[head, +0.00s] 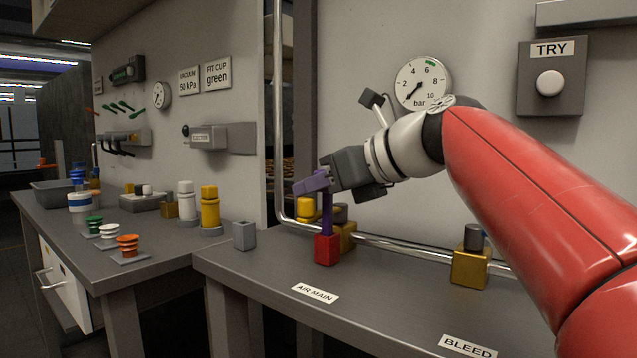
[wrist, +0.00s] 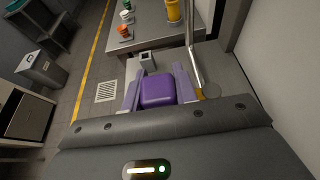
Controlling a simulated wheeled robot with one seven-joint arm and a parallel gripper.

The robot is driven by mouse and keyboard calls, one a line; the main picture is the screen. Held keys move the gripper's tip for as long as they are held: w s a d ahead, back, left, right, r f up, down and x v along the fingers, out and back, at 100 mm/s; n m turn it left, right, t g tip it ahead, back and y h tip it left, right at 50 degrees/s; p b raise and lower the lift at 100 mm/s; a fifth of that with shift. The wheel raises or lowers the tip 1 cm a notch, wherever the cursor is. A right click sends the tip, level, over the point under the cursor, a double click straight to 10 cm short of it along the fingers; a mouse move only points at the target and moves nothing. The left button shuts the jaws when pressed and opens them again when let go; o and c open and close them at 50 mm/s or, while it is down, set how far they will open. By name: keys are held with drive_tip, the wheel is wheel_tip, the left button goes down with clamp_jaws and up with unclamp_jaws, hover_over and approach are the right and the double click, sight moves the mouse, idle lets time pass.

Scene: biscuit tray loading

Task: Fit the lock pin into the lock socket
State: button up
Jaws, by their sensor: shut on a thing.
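The purple lock pin (head: 326,216) is held upright between the lilac fingers of my gripper (head: 314,183). In the wrist view its purple head (wrist: 158,91) fills the gap between the two fingers (wrist: 158,96). A red block (head: 326,250), which looks like the lock socket, stands on the bench behind the AIR MAIN label. The pin's lower end meets the top of this block in the head view. I cannot tell whether it is inside or just above or behind it. The red block does not show in the wrist view.
A grey block (head: 244,236) with a square opening stands left of the red block. A brass valve body (head: 347,236) and a pipe (head: 385,243) lie close behind. Another brass valve (head: 470,269) is at right. The bench front (head: 375,310) is clear apart from labels.

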drive_tip(key=o, duration=1)
drive_tip(key=shift+f, duration=0.1)
drive_tip(key=shift+o, duration=0.2)
drive_tip(key=v, duration=0.7)
drive_tip(key=shift+s+d+r+p, duration=0.25)
drive_tip(key=shift+p, duration=0.1)
